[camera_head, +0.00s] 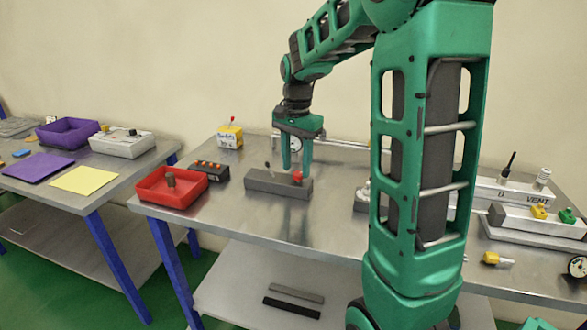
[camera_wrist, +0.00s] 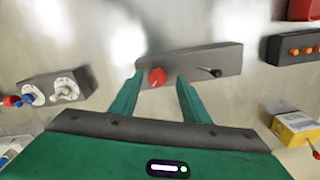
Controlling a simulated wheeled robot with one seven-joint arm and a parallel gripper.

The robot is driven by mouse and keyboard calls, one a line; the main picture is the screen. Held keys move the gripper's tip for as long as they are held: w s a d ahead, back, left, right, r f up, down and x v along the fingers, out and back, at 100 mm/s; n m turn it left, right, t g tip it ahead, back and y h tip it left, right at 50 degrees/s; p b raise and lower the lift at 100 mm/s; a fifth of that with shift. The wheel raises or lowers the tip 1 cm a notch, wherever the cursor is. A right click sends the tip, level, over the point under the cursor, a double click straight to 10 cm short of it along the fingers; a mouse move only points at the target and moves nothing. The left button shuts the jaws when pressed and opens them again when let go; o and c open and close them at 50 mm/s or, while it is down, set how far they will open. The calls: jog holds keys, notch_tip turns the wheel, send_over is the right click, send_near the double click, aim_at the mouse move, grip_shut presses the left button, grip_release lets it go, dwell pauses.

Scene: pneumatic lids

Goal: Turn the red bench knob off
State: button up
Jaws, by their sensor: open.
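The red knob (camera_head: 297,177) sits on top of a long dark grey block (camera_head: 270,184) on the metal bench, near the block's right end. In the wrist view the red knob (camera_wrist: 157,77) shows between my two green fingertips, at the left part of the grey block (camera_wrist: 218,62). My gripper (camera_head: 296,166) points down over the knob, open, one finger to each side. I cannot tell whether a finger touches the knob. A black-tipped lever (camera_wrist: 210,71) stands on the same block, beyond the right finger in the wrist view.
A red tray (camera_head: 148,188) and a dark box with orange buttons (camera_head: 210,171) stand left of the block. A yellow box (camera_head: 230,137) is behind. A grey unit with white dials (camera_wrist: 52,88) lies left in the wrist view. Bare bench lies in front.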

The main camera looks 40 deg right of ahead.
aim_at(295, 174)
notch_tip(295, 174, up, 9)
dwell(0.4)
jog(key=shift+w+r, duration=0.1)
jog(key=s+f+n, duration=0.2)
jog(key=s+f, duration=0.2)
jog(key=s, duration=0.5)
jog(key=s+a+f+n, duration=0.1)
jog(key=s+f+n, duration=0.2)
jog(key=s, duration=0.7)
jog(key=s+a+f+n, duration=0.1)
jog(key=s+f+n, duration=0.1)
jog(key=s+f, duration=0.3)
jog(key=shift+s+a+n, duration=0.1)
jog(key=shift+s+n, duration=0.3)
jog(key=shift+s, duration=1.95)
